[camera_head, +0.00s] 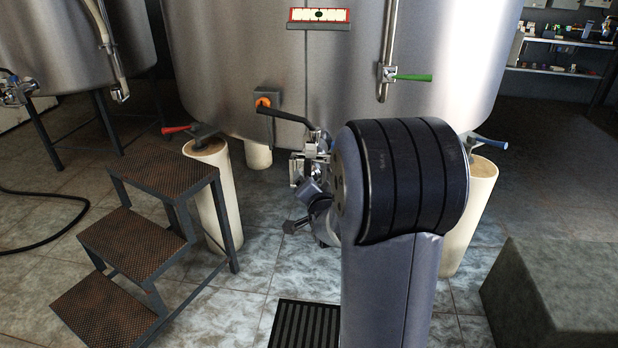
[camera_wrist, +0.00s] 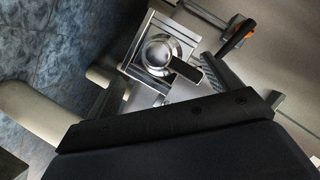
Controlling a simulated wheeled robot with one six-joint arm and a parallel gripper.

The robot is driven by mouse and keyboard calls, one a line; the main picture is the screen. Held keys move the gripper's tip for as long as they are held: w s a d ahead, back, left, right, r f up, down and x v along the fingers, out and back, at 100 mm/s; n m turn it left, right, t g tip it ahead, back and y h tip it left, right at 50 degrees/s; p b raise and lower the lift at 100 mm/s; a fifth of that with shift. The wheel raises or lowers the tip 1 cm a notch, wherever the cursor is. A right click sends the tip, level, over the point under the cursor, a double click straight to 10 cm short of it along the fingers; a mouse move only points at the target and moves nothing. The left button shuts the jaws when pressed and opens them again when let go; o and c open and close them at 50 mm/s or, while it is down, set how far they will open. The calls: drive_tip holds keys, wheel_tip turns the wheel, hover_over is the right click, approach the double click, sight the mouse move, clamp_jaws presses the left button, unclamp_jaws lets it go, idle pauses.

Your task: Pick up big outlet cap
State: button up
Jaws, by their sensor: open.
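The big outlet cap appears to be the round shiny metal part (camera_wrist: 157,50) in the wrist view, set in a square bright metal frame at upper middle. A short black piece lies against its lower right side. In the head view the metal outlet fitting (camera_head: 311,158) is low on the front of the big tank, partly behind my arm; I cannot make out the cap there. My gripper (camera_wrist: 240,76) is open, right of the round part and apart from it, with a ribbed grey finger showing. Much of the gripper is hidden behind the dark wrist part.
The steel tank (camera_head: 245,60) stands on pale legs (camera_head: 213,190). A black-handled lever with an orange hub (camera_head: 263,102) is close above the outlet. Steps (camera_head: 165,180) stand at left, a grey block (camera_head: 550,290) at right. A dark floor grate (camera_head: 303,325) lies in front.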

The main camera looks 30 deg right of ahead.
sight(309, 174)
drive_tip(key=b+x, duration=0.1)
drive_tip(key=x, duration=0.4)
drive_tip(key=shift+w+d+b, duration=0.1)
drive_tip(key=shift+w+b, duration=0.05)
drive_tip(key=shift+b, duration=0.25)
drive_tip(key=shift+c, duration=0.4)
drive_tip(key=c, duration=1.2)
drive_tip(key=shift+r, duration=0.1)
